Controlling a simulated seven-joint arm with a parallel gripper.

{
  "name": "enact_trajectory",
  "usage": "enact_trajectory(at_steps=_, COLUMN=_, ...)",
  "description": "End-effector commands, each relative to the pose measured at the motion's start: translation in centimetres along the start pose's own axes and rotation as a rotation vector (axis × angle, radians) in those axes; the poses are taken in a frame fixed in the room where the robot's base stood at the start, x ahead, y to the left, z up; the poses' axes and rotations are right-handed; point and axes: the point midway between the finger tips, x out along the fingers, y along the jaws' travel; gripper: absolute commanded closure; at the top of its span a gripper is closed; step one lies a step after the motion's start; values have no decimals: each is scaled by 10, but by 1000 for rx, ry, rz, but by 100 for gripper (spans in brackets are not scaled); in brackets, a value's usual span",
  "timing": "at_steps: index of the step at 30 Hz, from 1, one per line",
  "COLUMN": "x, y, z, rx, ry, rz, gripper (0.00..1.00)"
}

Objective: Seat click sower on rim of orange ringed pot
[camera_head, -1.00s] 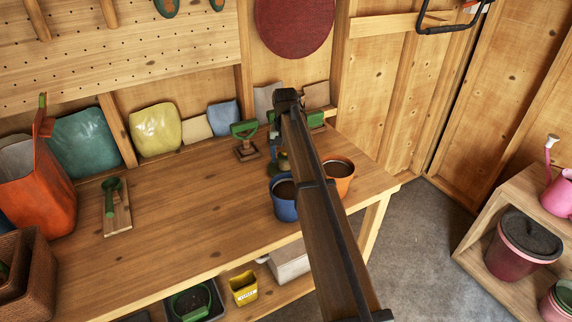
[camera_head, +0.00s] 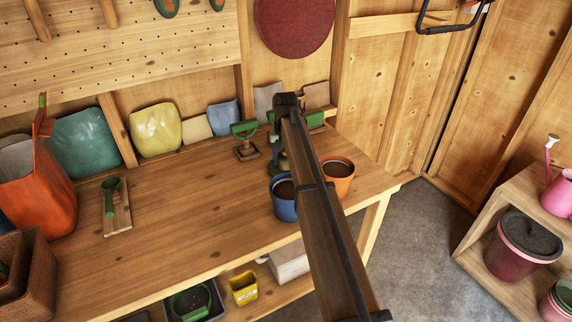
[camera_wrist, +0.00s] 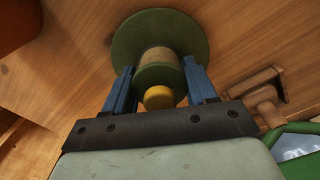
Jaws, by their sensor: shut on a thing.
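My gripper (camera_wrist: 158,86) is shut on the click sower (camera_wrist: 157,57) in the wrist view. The sower shows a wide green disc, a pale band, a smaller green disc and a yellow knob between the blue fingers. In the head view my own arm hides most of the gripper and the sower. The orange pot (camera_head: 343,186), filled with dark soil, stands near the bench's right end, partly behind my arm. Its rings are too small to make out. The gripper is behind and left of the pot, apart from it.
A blue pot (camera_head: 285,208) with soil stands just left of the orange pot. A green-handled tool (camera_head: 245,131) stands at the back of the bench (camera_head: 180,205). A green scoop (camera_head: 110,197) on a board and an orange bag (camera_head: 42,190) are at left. The bench middle is clear.

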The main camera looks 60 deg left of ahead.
Motion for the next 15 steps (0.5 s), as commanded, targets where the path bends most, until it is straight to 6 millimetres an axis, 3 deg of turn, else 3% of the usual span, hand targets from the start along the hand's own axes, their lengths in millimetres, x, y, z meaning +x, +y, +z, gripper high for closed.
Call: enact_trajectory(at_steps=15, x=-27, y=0, z=0, rx=0, ry=0, rz=0, gripper=70)
